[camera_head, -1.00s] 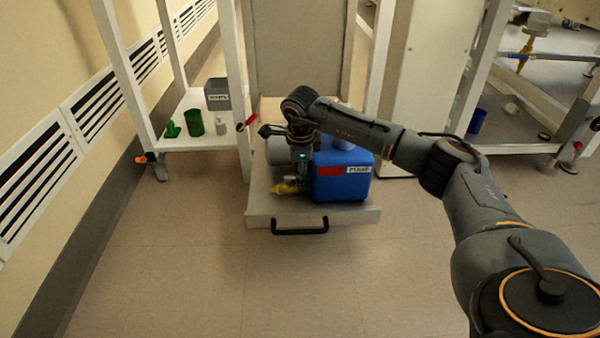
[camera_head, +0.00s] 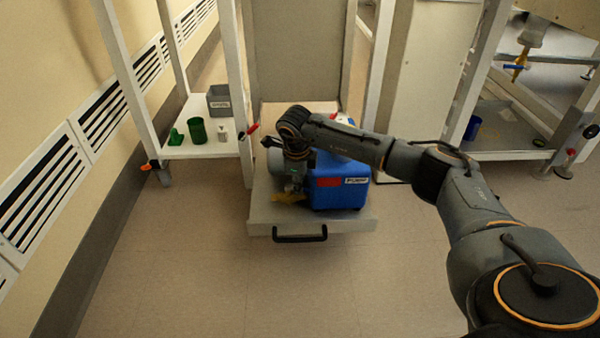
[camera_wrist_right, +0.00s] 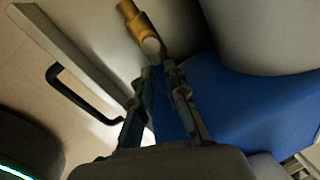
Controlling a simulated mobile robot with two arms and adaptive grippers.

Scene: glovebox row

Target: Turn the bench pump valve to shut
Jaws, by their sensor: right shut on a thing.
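The blue pump (camera_head: 340,188), with a red patch and a white label, stands on a pull-out platform (camera_head: 345,224). The brass valve (camera_head: 288,198) sits low at the pump's left side. In the right wrist view the brass valve (camera_wrist_right: 133,20) has a paler round end just beyond my fingertips. My right gripper (camera_head: 294,186) reaches down at the valve from above. In the right wrist view its fingers (camera_wrist_right: 160,70) converge at the valve's round end and are shut on the valve; the gripped part is mostly hidden between them. My left gripper is not in view.
The platform has a black front handle (camera_head: 300,236). A white-framed shelf on the left holds a grey bin (camera_head: 218,101) and a green cup (camera_head: 197,131). Another frame with a blue cup (camera_head: 472,128) stands at right. The floor in front is clear.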

